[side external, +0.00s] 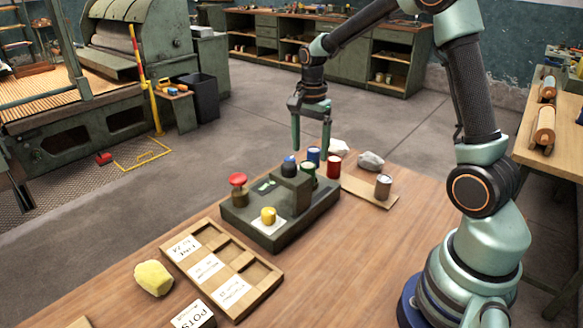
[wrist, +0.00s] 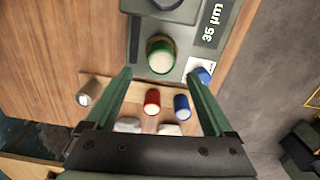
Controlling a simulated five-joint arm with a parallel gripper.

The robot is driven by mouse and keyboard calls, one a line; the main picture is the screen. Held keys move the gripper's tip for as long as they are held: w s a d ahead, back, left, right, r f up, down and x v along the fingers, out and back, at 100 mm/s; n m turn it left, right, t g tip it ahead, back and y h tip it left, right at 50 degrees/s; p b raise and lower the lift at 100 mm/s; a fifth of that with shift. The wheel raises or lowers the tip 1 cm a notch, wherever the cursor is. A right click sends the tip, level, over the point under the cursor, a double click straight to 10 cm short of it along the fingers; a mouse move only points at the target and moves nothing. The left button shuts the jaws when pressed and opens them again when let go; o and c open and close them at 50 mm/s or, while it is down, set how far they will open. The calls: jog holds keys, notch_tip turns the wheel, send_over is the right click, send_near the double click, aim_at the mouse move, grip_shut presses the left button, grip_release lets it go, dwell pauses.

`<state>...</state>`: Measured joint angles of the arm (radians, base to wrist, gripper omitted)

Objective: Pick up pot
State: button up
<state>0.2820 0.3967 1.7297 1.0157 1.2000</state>
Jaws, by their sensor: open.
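Several small pots stand around the dark green device's far end. In the side view they are a red pot (side external: 334,167), a blue pot (side external: 314,156), a green pot (side external: 308,171), a blue-topped one (side external: 289,167) and a grey pot (side external: 384,187). My gripper (side external: 311,152) is open above them, fingers pointing down. In the wrist view my gripper (wrist: 158,75) has its fingers wide apart. The green pot (wrist: 160,54), on the device, shows just beyond the fingertips; the red pot (wrist: 152,102) and blue pot (wrist: 182,106) show between the fingers. Nothing is held.
The device (side external: 237,218) also carries a red knob (side external: 238,180) and a yellow-topped piece (side external: 268,215). A wooden compartment tray (side external: 262,285), a yellow sponge-like lump (side external: 153,277) and a POTS label block (side external: 193,315) lie nearer. Pale lumps (side external: 370,160) lie behind. The right tabletop is clear.

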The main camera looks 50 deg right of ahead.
aim_at(308, 164)
jog(key=shift+a+f, duration=0.15)
jog(key=shift+f, duration=1.3)
jog(key=shift+a+f, duration=0.1)
jog(key=shift+f, duration=1.3)
jog(key=c, duration=1.4)
jog(key=shift+r, duration=0.15)
